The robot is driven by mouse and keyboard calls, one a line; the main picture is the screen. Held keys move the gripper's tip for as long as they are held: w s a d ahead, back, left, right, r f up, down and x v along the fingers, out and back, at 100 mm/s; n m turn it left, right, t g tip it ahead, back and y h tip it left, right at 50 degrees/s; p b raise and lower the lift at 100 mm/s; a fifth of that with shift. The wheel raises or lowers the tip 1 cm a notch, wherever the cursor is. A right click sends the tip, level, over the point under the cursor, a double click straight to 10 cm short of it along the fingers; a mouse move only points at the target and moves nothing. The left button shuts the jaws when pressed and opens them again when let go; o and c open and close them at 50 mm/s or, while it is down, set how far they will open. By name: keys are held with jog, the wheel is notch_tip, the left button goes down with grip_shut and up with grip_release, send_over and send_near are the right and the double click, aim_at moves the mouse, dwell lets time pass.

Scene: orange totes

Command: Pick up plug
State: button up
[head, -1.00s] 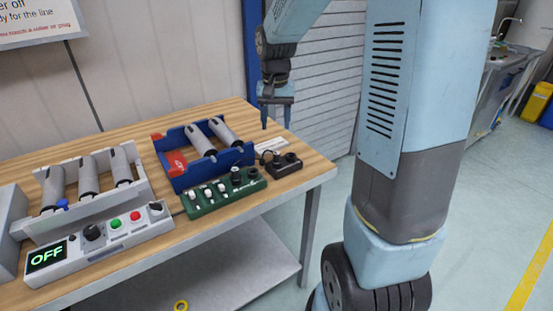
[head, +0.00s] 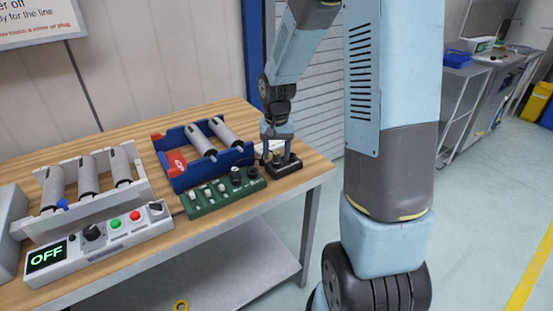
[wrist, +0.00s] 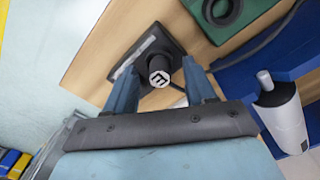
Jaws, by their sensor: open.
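A dark plug with a pale marked round end (wrist: 159,78) stands in a small black block (wrist: 141,45) in the wrist view. The black block also shows at the bench's right front corner in the head view (head: 287,169). My gripper (wrist: 160,84) is open, with one blue finger on each side of the plug; I cannot tell whether they touch it. In the head view my gripper (head: 277,157) points down over the black block and hides much of its top, including the plug.
A green block with pegs (head: 222,195) lies just left of the black block. A blue tote (head: 178,183) with grey cylinders is behind it. A white rack (head: 128,197) and a control box reading OFF (head: 108,243) stand at left. The bench's right edge is close.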

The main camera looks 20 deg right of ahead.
aim_at(277, 153)
jog(key=shift+c, duration=0.2)
grip_shut()
dwell(0.4)
jog(key=shift+r, duration=0.5)
notch_tip(277, 153, up, 2)
jog(key=shift+r, duration=0.25)
jog(key=s+r, duration=0.9)
jog(key=s, duration=0.5)
jog(key=shift+r, duration=0.2)
